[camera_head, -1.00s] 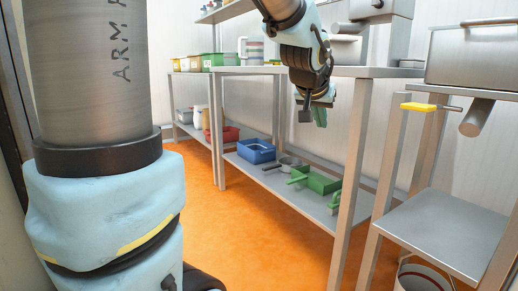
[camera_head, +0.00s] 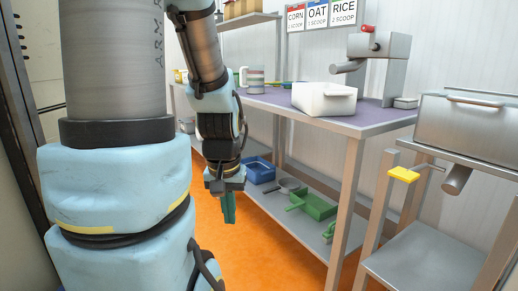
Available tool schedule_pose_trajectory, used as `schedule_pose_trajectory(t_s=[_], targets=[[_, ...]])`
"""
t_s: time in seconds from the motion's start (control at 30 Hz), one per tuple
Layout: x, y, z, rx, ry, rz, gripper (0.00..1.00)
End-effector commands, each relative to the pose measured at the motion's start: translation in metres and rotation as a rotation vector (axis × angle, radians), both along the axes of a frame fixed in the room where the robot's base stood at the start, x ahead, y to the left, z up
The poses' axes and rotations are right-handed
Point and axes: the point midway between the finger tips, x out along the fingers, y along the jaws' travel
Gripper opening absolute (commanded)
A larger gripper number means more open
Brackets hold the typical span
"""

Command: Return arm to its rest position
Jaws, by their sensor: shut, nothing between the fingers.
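My arm shows at the left of the head view, with its forearm hanging down in front of the shelving table. My gripper (camera_head: 229,207) is at the lower end of it, pointing down, with green fingers close together and nothing seen between them. It hangs over the orange floor, in front of the lower shelf and apart from it in the picture. The far side of the fingers is hidden.
A metal table (camera_head: 345,127) holds a white bin (camera_head: 324,99) and a grinder-like machine (camera_head: 384,60). Its lower shelf holds a blue tray (camera_head: 259,172) and a green scoop (camera_head: 318,206). A steel box (camera_head: 470,125) stands at right. Orange floor (camera_head: 262,265) is clear.

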Motion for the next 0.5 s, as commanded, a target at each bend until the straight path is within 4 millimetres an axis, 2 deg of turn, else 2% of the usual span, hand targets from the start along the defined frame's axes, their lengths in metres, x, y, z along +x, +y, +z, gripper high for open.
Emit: schedule_pose_trajectory(t_s=[0.03,0.5], targets=[[0.0,0.0,0.035,0.0,-0.001,0.0,0.0],[0.0,0.0,0.183,0.0,-0.001,-0.001,0.0]])
